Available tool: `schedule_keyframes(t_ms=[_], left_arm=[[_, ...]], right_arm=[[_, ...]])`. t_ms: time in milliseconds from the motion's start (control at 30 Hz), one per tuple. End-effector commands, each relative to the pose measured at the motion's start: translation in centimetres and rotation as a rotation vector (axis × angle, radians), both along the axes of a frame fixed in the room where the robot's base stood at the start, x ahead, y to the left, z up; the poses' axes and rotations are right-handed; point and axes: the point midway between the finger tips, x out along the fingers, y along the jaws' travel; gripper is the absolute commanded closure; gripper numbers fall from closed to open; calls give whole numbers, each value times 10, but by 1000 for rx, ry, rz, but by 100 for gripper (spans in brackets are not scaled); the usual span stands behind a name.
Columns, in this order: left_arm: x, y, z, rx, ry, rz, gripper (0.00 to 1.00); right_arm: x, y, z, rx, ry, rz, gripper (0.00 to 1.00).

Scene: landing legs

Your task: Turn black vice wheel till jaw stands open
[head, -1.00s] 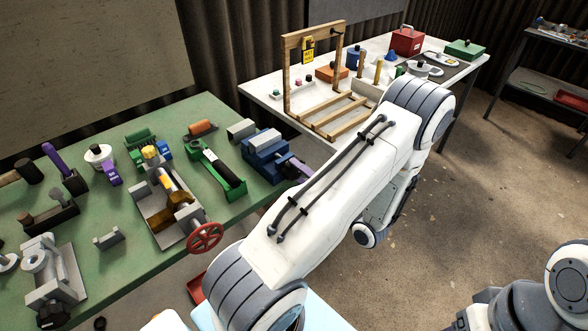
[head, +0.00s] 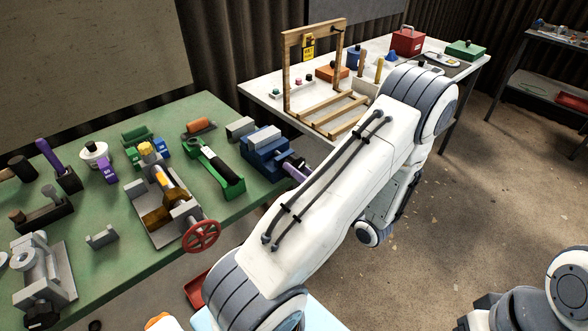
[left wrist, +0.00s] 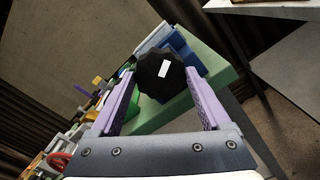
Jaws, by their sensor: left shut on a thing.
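The black vice wheel (left wrist: 160,80) faces me in the left wrist view, with a small white mark near its centre. My left gripper (left wrist: 160,108) has its two purple fingers on either side of the wheel and is shut on it. The blue vice (head: 268,163) stands at the right end of the green bench. It carries a pale block on top, and a grey block (head: 240,128) is close behind it. My left forearm hides most of the wheel in the head view. How wide the jaw stands I cannot tell. My right gripper is out of view.
The green bench (head: 85,195) also holds a green tool (head: 215,168) and a vice with a red wheel (head: 201,236) left of the blue vice. A wooden frame (head: 287,75) stands on the white table behind. Open floor lies to the right.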

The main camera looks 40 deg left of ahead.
Motion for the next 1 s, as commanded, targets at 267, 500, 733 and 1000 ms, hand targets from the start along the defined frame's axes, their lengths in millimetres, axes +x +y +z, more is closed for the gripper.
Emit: schedule_keyframes(t_ms=[267,500,733,1000], left_arm=[[-1,0,-1,-4,-9,2,73],[0,0,-4,-22,-229,1,73],[-1,0,-2,-32,-356,1,73],[-1,0,-2,-32,-363,1,73]], right_arm=[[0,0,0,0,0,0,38],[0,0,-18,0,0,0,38],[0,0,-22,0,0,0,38],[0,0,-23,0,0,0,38]])
